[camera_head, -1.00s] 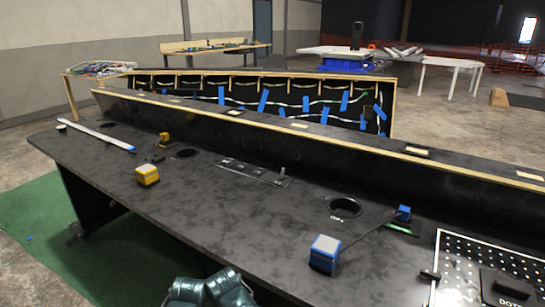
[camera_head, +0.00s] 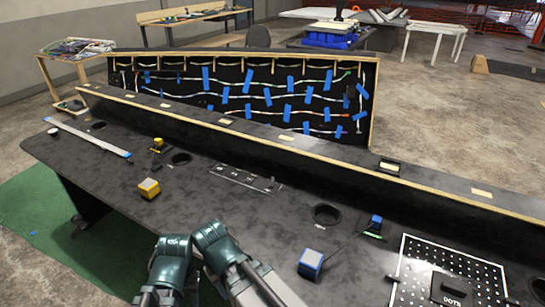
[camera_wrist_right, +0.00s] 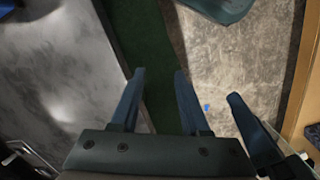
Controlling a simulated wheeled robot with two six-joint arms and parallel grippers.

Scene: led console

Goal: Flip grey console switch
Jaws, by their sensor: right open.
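The console (camera_head: 110,168) is a long dark desk crossing the head view. A small upright grey switch (camera_head: 272,184) stands at the right end of a flat labelled panel (camera_head: 240,177) on its top. My two teal arms show at the bottom of the head view, in front of the desk's near edge and well short of the switch; their jaws are not distinct there. In the right wrist view my right gripper (camera_wrist_right: 160,100) is open and empty above the green mat. Another dark finger (camera_wrist_right: 248,120) beside it seems to be my left gripper's; its opening is unclear.
A yellow-topped box (camera_head: 149,188) and a blue-sided box (camera_head: 311,263) sit on the desk. A perforated panel (camera_head: 412,268) lies at right, near a round hole (camera_head: 326,214). A raised ledge (camera_head: 270,138) runs behind. Desk surface before the switch is clear.

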